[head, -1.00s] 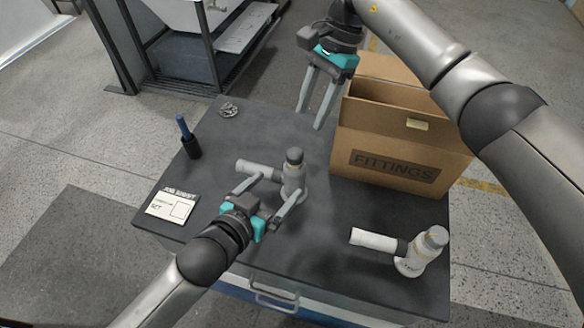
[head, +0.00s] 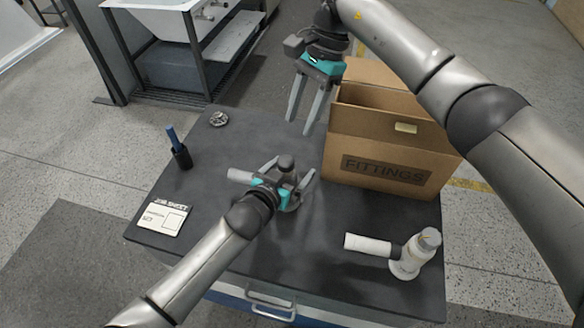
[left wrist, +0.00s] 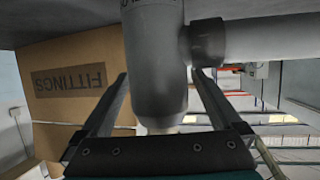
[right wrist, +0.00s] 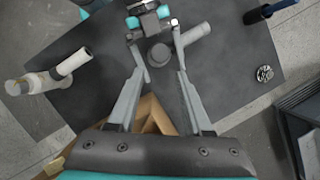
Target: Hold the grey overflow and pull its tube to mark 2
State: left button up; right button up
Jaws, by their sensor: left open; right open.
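The grey overflow (head: 286,163) stands upright on the dark bench top, its light grey tube (head: 239,174) pointing left in the head view. My left gripper (head: 291,167) is open, with its fingers on either side of the overflow's body. In the left wrist view the body (left wrist: 157,85) is between the open fingers, and the tube (left wrist: 270,40) leaves a dark collar to the right. Finger contact cannot be told. No mark numbers are readable. My right gripper (head: 299,127) is open and empty, raised beyond the overflow, beside the box.
A cardboard FITTINGS box (head: 385,176) stands at the back right. A white overflow (head: 412,256) with a white tube is at the front right. A job sheet (head: 164,218), a blue pen in a holder (head: 181,156) and a small metal part (head: 219,119) are on the left.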

aim_at(285, 161)
pick_arm(q)
jog(key=shift+w+d+f, duration=0.1)
jog(key=shift+w, duration=0.05)
jog(key=shift+c, duration=0.2)
jog(key=c, duration=1.5)
grip_shut()
pick_arm(e)
jog(key=shift+o, duration=1.2)
jog(key=shift+a+r, duration=0.1)
jog(key=shift+o, duration=0.9)
jog(key=a+r+h, duration=0.1)
jog(key=s+a+r+t+h, duration=0.1)
jog(key=shift+s+a+r+t, duration=0.2)
jog(key=shift+a+r+t, duration=0.1)
jog(key=shift+t+h, duration=0.3)
jog(key=shift+h, duration=0.3)
jog(key=f, duration=0.7)
jog(key=s+f, duration=0.1)
jog(key=f, duration=0.3)
jog(key=shift+a+f, duration=0.3)
jog(key=shift+a, duration=0.05)
